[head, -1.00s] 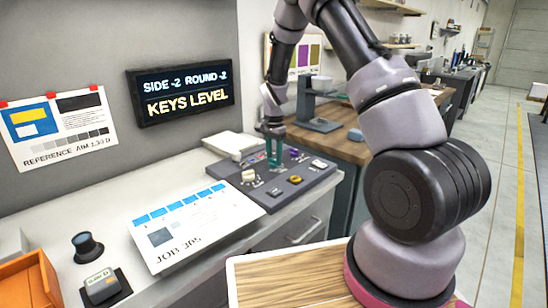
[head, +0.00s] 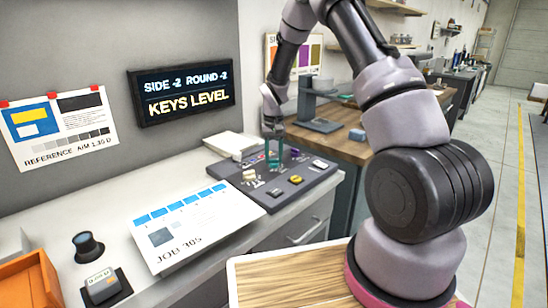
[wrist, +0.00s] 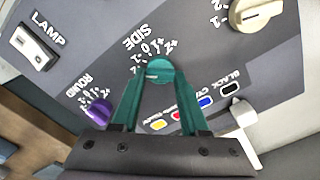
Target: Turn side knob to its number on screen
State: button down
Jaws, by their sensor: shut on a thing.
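The side knob (wrist: 160,68) is a round teal knob on the dark panel (head: 250,201), beside the printed word SIDE and a small number scale. My gripper (wrist: 160,80) has its two teal fingers closed on the knob from both sides. In the head view my gripper (head: 273,152) is down at the panel and hides the knob. A pale mark shows on the knob, but I cannot tell which number it meets. The screen (head: 182,92) reads SIDE -2, ROUND -2, KEYS LEVEL.
A purple ROUND knob (wrist: 97,111) sits close to my left finger. A LAMP switch (wrist: 38,42), a cream knob (wrist: 258,12), coloured keys (wrist: 207,102) and a white lever (wrist: 242,112) surround the knob. The JOB 305 sheet (head: 200,225) lies left of the panel.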

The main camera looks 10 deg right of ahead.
jog(key=shift+n, duration=1)
jog(key=shift+c, duration=2.1)
grip_release()
notch_tip(320, 180, up, 11)
